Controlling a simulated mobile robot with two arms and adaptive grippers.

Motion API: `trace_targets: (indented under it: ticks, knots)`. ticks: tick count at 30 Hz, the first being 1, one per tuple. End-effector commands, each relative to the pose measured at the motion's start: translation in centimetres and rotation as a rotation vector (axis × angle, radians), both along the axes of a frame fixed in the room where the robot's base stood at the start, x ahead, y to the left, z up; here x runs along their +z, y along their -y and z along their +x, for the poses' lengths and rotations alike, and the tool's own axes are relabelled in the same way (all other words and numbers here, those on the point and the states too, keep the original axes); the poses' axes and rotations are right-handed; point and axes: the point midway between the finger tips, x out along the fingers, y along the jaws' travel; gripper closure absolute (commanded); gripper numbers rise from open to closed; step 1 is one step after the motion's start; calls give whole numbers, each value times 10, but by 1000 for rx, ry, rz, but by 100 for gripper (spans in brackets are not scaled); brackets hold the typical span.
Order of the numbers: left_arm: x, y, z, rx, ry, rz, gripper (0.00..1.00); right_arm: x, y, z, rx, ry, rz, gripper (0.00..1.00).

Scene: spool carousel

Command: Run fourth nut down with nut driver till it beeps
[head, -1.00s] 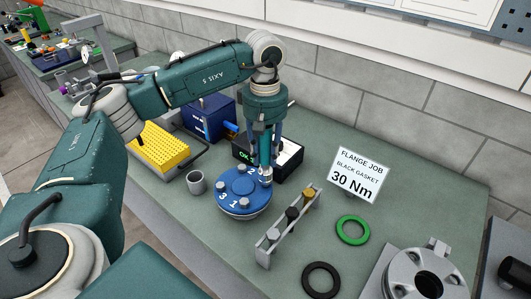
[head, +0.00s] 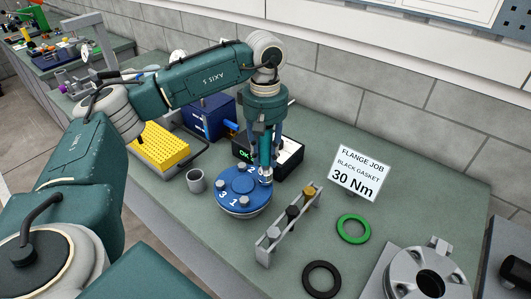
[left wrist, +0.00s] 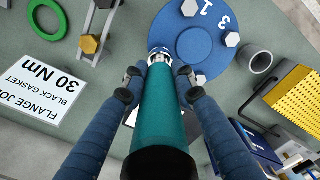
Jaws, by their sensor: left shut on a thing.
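My left gripper (head: 265,150) points down and is shut on a teal nut driver (left wrist: 160,115). The driver stands upright over the right side of a round blue plate (head: 240,186) with white numbers. Its silver socket end (left wrist: 160,53) is down at the plate's edge, and the nut under it is hidden. The numbers 1, 2 and 3 show, with hex nuts beside them, such as one nut (left wrist: 232,39) near the 3. A fourth number is not visible. My right gripper is in neither view.
A black box with a green OK display (head: 245,155) stands behind the driver. A grey cup (head: 196,182) is left of the plate. A rack with hex pieces (head: 268,250), a green ring (head: 353,241) and a black ring (head: 308,276) lie right.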

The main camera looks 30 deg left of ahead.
Motion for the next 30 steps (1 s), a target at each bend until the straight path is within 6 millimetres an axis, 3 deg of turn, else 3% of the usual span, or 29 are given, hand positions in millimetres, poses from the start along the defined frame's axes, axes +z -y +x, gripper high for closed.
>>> trace_targets:
  ticks: [30]
  knots:
    - [-14,0,1,0,2,0,100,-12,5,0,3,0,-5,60]
